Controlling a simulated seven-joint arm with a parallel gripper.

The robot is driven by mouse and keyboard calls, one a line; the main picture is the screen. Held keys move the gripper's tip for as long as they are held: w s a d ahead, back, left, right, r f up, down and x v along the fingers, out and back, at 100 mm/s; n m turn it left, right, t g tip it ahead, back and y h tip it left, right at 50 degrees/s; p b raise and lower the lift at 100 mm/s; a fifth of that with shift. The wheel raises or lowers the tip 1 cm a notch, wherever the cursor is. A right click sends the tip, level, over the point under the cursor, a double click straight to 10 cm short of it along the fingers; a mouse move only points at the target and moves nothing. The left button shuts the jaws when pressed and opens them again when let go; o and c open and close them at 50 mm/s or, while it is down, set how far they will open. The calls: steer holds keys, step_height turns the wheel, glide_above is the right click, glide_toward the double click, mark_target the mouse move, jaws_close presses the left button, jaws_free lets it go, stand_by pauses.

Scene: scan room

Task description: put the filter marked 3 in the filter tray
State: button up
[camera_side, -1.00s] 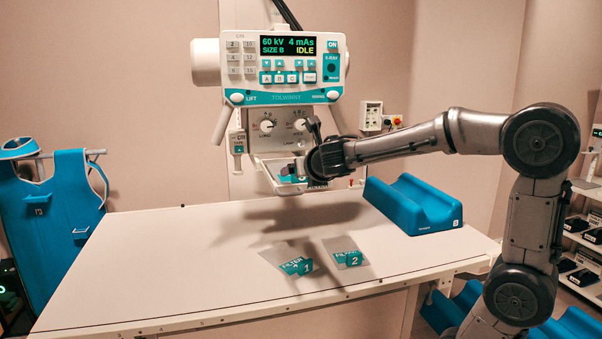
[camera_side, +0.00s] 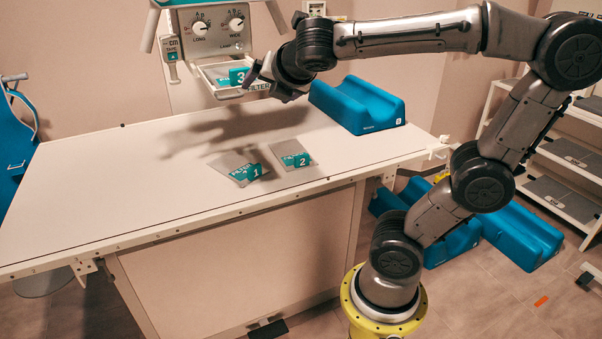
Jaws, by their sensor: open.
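The filter marked 3 (camera_side: 238,76) lies in the filter tray (camera_side: 208,79), under the tube head, with its teal tag standing up. Its plate is mostly hidden by the tray rim and my gripper. My gripper (camera_side: 256,78) is open just right of the tag; I cannot tell whether a finger touches it. Filters marked 1 (camera_side: 247,173) and 2 (camera_side: 296,159) lie flat on the white table (camera_side: 110,190), below and in front of the tray.
A blue cradle-shaped pad (camera_side: 357,104) stands on the table's back right. A control panel with two dials (camera_side: 217,28) is close above the tray. More blue pads (camera_side: 520,235) lie on the floor at right. The table's left half is clear.

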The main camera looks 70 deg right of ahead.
steer(key=s+a+f+m+g+y, duration=0.2)
steer(key=s+a+f+m+y, duration=0.6)
steer(key=m, duration=1.3)
steer(key=s+a+f, duration=0.4)
steer(key=shift+s+a+f+g, duration=0.2)
steer(key=shift+a+f+g, duration=0.1)
steer(key=shift+a+g, duration=0.1)
